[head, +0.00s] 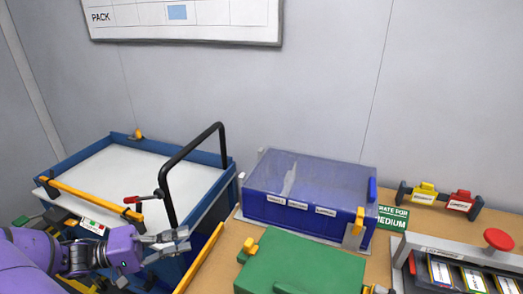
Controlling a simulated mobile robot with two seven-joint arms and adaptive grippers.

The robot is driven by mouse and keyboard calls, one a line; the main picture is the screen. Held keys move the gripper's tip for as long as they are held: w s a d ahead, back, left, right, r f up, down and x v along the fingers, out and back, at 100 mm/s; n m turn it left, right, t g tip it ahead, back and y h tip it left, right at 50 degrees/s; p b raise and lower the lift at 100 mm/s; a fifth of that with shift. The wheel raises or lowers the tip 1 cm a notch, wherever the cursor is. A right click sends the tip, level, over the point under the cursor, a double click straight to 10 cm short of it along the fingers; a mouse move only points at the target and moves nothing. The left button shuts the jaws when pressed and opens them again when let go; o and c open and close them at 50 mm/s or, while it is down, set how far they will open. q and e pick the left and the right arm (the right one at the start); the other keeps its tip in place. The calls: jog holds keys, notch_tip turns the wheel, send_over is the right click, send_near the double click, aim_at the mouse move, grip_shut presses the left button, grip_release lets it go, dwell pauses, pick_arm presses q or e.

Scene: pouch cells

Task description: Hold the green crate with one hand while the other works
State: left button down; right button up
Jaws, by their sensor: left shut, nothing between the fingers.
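The green crate (305,268) stands on the wooden bench at the bottom of the head view, with its lower part cut off by the frame edge. A yellow latch shows at its left corner. My left gripper (183,241) is shut and empty. It is to the left of the crate and apart from it, in front of the blue bin near the foot of its black handle. My right gripper does not show.
A blue bin (222,186) with a white top and a black handle (190,150) stands at the left. A blue clear-lidded box (258,205) sits behind the crate. A rack with a red knob (498,239) is at the right. A green sign (392,217) stands between.

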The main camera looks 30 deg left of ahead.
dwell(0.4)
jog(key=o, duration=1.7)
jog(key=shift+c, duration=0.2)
